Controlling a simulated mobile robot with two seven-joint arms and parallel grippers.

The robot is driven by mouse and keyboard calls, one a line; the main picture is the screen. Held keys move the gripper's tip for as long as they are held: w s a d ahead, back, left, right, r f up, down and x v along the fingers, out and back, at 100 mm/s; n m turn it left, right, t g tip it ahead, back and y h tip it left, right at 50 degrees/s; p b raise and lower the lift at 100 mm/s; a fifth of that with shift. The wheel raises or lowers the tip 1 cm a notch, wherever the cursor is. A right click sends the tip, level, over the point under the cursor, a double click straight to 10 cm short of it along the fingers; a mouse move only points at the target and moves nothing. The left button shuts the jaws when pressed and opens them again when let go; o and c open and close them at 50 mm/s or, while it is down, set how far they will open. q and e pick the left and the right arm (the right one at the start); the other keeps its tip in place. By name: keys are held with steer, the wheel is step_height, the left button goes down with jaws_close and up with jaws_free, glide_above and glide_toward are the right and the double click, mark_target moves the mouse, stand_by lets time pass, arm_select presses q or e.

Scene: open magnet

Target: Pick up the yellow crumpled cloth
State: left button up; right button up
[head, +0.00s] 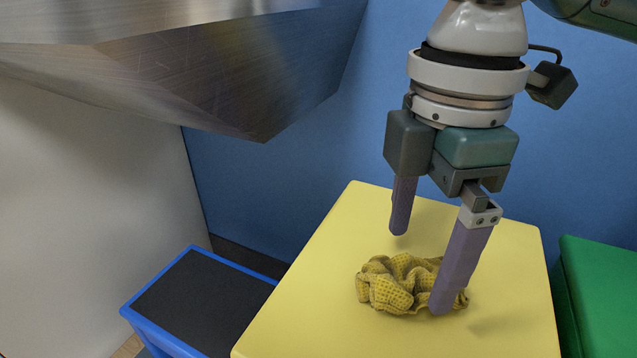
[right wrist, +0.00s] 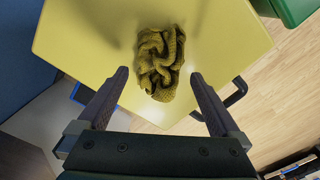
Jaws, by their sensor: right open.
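The yellow crumpled cloth (head: 393,284) lies bunched on a yellow tabletop (head: 330,250). My right gripper (head: 418,270) is open above it, pointing down, with one finger in front of the cloth's right side and the other behind it in the head view. In the right wrist view the cloth (right wrist: 158,62) lies between and just beyond the two spread fingertips (right wrist: 158,73), with nothing held. Whether a fingertip touches the cloth or table is hard to tell. The nearer finger hides part of the cloth's right side in the head view. My left gripper is not in view.
A metal hood-like panel (head: 220,75) hangs at the upper left. A blue-edged black step (head: 205,300) stands left of the table, and a green block (head: 600,290) stands to its right. A blue wall (head: 300,170) is behind. The tabletop around the cloth is clear.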

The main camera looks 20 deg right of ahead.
mark_target(414, 266)
step_height(414, 266, down, 4)
steer(key=b, duration=0.2)
steer(key=shift+w+f+b, duration=0.1)
steer(key=shift+f+b, duration=0.1)
steer(key=shift+b, duration=0.2)
steer(key=shift+r, duration=0.1)
steer(key=shift+c, duration=0.8)
steer(key=c, duration=1)
